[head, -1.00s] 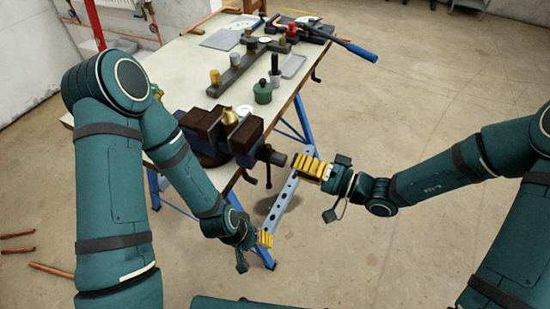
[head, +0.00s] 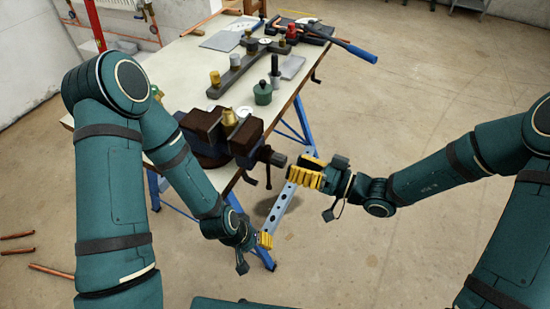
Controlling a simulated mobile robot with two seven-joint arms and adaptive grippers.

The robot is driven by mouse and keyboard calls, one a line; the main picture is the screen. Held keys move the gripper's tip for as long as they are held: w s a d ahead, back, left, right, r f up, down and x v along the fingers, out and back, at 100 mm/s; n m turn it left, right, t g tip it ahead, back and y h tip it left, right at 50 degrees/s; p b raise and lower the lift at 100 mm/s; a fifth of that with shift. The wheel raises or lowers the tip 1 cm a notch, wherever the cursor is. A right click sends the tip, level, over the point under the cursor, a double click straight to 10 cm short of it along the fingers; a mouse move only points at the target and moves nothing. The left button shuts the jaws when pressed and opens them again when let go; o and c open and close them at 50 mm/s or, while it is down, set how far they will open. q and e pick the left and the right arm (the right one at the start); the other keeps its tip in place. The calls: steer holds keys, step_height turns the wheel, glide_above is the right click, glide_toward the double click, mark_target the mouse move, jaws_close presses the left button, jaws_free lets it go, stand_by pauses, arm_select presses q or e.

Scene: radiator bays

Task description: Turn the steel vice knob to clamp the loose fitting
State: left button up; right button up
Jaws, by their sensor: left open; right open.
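The dark vice (head: 212,137) is mounted at the near corner of the workbench. A brass fitting (head: 230,117) stands between its jaws; I cannot tell how tightly it sits. The steel knob (head: 274,158) is at the vice's near right end, with a thin handle bar (head: 268,176) hanging down from it. My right gripper (head: 307,172) is open, with yellow-padded fingers, just right of the knob and apart from it. My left gripper (head: 265,240) is low, beyond the bench's near edge, well below the vice; its fingers are seen nearly edge-on and it holds nothing visible.
A green pot (head: 263,92), a grey manifold (head: 232,75) and a blue-handled tool (head: 350,50) lie further back. The floor to the right is clear.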

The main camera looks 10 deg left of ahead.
mark_target(285, 163)
steer(key=shift+x, duration=2.3)
